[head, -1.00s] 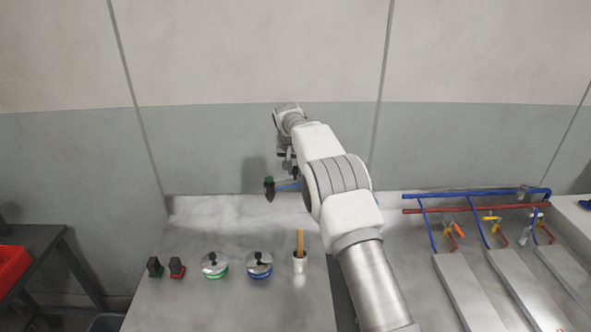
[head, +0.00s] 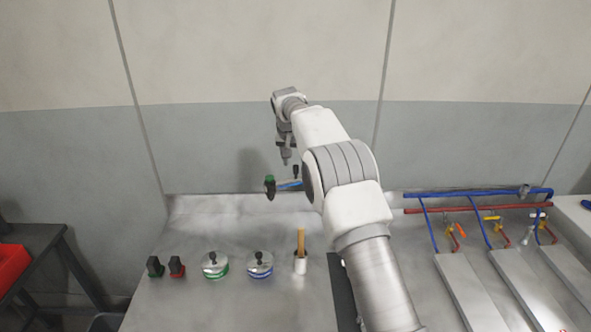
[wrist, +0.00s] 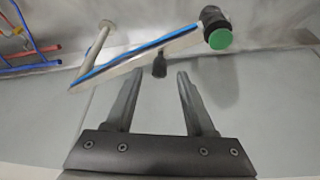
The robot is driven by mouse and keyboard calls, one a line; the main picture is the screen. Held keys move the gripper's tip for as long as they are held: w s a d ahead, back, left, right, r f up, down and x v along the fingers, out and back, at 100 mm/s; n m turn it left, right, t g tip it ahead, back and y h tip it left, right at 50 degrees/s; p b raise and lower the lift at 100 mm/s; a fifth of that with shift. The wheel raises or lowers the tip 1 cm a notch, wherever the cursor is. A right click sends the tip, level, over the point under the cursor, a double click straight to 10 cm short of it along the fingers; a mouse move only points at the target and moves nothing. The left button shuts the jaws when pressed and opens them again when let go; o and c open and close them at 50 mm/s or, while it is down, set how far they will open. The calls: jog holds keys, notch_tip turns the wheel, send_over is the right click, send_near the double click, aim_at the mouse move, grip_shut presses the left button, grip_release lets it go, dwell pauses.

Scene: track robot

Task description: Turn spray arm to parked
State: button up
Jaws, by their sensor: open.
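The spray arm (wrist: 140,58) is a pale bar with a blue stripe, seen in the wrist view. A black end with a green cap (wrist: 217,32) is at its right, and a post stands near its left end. A dark knob (wrist: 159,66) sticks out from its middle. In the head view the spray arm (head: 287,185) is partly hidden behind my arm, its green and black end at the left. My gripper (wrist: 160,78) is open and empty, with the dark knob just beyond and between the fingertips. I cannot tell whether it touches. My gripper (head: 286,160) is above the bar in the head view.
Two black-topped switches (head: 166,267), two round lidded pots (head: 237,264) and a white cup with a wooden stick (head: 300,262) stand on the steel counter (head: 200,300). Blue and red pipes (head: 480,202) with valves run at the right. A wall stands close behind.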

jog(key=d+b+v, duration=0.1)
jog(key=v, duration=1.2)
jog(key=shift+a+r, duration=0.25)
jog(key=shift+a, duration=0.25)
